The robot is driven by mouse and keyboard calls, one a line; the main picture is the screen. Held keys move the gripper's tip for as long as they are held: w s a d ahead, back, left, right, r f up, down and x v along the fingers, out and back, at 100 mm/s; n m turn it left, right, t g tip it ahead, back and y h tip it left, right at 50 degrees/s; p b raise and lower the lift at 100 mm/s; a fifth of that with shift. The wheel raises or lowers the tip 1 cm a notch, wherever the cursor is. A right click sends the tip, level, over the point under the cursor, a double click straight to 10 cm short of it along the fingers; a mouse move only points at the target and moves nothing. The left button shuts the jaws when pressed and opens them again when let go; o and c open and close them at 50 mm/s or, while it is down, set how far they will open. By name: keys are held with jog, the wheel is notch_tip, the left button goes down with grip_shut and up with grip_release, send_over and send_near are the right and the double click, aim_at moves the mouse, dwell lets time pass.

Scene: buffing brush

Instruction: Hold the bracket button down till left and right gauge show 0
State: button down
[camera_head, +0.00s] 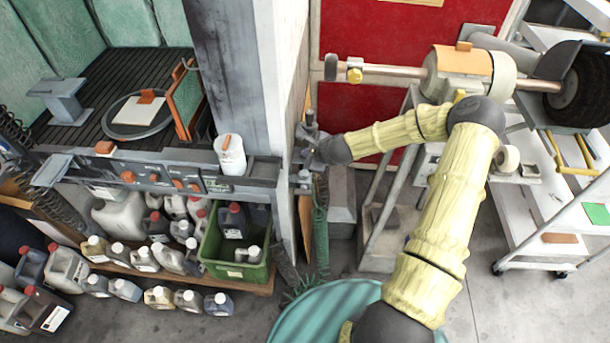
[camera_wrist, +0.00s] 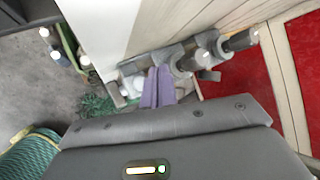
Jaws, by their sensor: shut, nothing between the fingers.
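A grey bracket assembly (camera_wrist: 188,56) with cylindrical fittings is fixed beside a white post. In the head view its upper part (camera_head: 310,118) shows just above my gripper (camera_head: 306,150). In the wrist view the purple fingers of my gripper (camera_wrist: 158,88) are shut together and empty. Their tips overlap the bracket in the picture; I cannot tell whether they touch it. A pale round fitting (camera_wrist: 133,84) sits just left of the fingertips. I cannot make out which part is the button, and no gauge face or reading is legible.
The post (camera_head: 240,70) stands left of my gripper, with a red panel (camera_head: 375,130) behind my arm. A workbench (camera_head: 150,165) with bottles and a green crate (camera_head: 232,268) below is at left. A white trolley (camera_head: 545,190) is at right.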

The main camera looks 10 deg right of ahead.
aim_at(307, 175)
jog(key=shift+f+b, duration=2)
jog(key=shift+f, duration=1.1)
jog(key=shift+f+b, duration=0.3)
jog(key=shift+f, duration=0.1)
